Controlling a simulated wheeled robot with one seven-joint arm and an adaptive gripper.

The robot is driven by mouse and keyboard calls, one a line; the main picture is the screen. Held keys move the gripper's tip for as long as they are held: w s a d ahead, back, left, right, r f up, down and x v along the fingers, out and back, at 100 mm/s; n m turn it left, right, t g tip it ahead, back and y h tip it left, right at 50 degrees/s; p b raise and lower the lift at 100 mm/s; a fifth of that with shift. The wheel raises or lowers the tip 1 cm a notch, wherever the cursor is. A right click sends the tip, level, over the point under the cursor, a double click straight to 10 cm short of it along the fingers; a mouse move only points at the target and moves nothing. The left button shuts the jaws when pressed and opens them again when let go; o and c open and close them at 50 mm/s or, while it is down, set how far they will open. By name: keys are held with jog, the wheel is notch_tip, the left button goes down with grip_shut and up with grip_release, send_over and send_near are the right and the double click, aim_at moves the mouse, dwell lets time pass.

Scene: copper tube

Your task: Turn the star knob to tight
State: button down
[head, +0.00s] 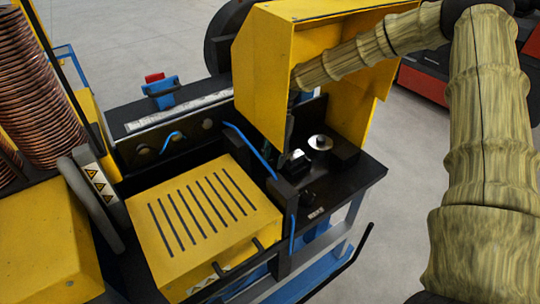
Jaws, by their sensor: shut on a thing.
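My gripper (287,150) reaches down from the end of my arm into the opening of the yellow hood. It is dark, small in the head view and partly hidden by the hood's edge. Its fingers are shut on what appears to be the star knob, low above the black machine deck. The knob's lobes are too dark and covered to make out, and its turned position does not show.
The yellow hood (262,75) stands close around my gripper. A slotted yellow cover (215,235) and blue hose (248,148) lie to the left.

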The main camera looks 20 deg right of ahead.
jog(key=shift+w+r, duration=0.3)
jog(key=shift+w, duration=0.15)
jog(key=c, duration=1)
grip_release()
jog(key=shift+f, duration=0.1)
jog(key=shift+d+f, duration=0.1)
jog(key=shift+f, duration=0.1)
jog(key=shift+s, duration=0.1)
jog(key=shift+s, duration=0.1)
